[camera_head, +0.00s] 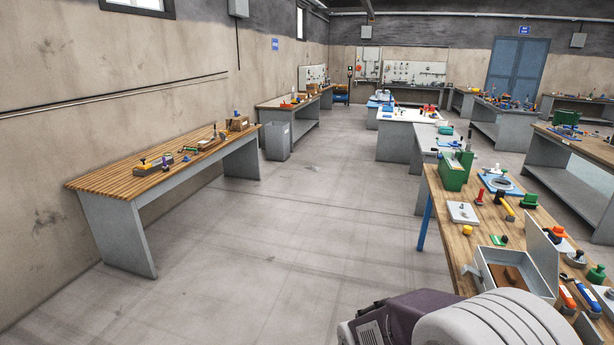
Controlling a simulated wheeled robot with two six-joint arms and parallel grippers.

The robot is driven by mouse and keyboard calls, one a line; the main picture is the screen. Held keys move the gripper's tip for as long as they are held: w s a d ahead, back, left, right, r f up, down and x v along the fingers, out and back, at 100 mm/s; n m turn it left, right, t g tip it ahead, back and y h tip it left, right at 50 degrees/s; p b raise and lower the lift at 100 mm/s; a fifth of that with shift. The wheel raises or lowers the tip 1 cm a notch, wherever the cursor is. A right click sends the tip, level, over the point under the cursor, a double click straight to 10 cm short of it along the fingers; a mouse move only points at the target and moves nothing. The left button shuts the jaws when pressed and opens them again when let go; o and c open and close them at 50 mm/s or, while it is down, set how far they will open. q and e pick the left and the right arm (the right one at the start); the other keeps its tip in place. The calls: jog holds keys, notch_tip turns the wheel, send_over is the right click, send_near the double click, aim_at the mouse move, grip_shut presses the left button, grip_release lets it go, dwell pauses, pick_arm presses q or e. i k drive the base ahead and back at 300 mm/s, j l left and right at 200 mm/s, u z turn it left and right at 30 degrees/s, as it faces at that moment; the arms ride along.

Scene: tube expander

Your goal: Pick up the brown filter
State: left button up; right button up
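A small brown object (508,277) lies inside an open grey metal box (485,267) on the near right wooden workbench. The box's lid stands up on its right side. I cannot tell for certain whether this brown object is the brown filter. Other small brown items sit on the slatted table at the left, too small to make out. Neither of my grippers shows in this view.
The workbench (452,238) at the right carries a green press (456,170), a white plate (463,213) and several hand tools. A slatted wooden table (130,181) stands along the left wall. A grey bin (278,140) stands beyond it. The middle floor is clear.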

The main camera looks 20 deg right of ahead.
aim_at(504, 276)
jog(key=i+l+z, duration=0.2)
jog(key=i+z, duration=0.55)
jog(key=z, duration=0.15)
jog(key=i+z, duration=0.45)
jog(key=i+j+z, duration=0.25)
jog(key=z, duration=0.2)
jog(key=i+j+z, duration=0.9)
jog(key=j+z, duration=0.2)
jog(key=i+j+z, duration=0.3)
jog(key=j+z, duration=0.3)
jog(key=j, duration=0.15)
jog(key=j+z, duration=0.65)
jog(key=j, duration=0.25)
jog(key=i+j, duration=0.05)
